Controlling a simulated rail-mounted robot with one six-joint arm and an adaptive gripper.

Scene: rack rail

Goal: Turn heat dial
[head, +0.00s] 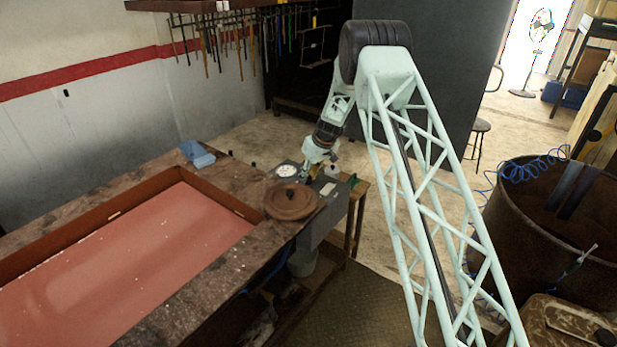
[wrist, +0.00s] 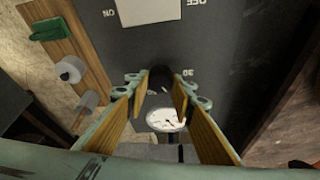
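The heat dial (wrist: 162,76) is a dark round knob on a dark grey panel (wrist: 230,45), near the middle of the wrist view. Pale marks, one reading like "30", lie beside it. My gripper (wrist: 160,88) is open, with one finger on each side of the dial; I cannot tell whether either finger touches it. A white round gauge (wrist: 166,120) with a dark needle shows between the fingers, nearer the wrist. In the head view my gripper (head: 306,174) is low over the grey control box (head: 327,188), and the dial cannot be made out there.
A green object (wrist: 50,29) and a white cylinder (wrist: 70,69) are on wood at left. A brown round lid (head: 291,201) and long red-bottomed tray (head: 130,265) are beside the box. A rusty drum (head: 540,225) stands right.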

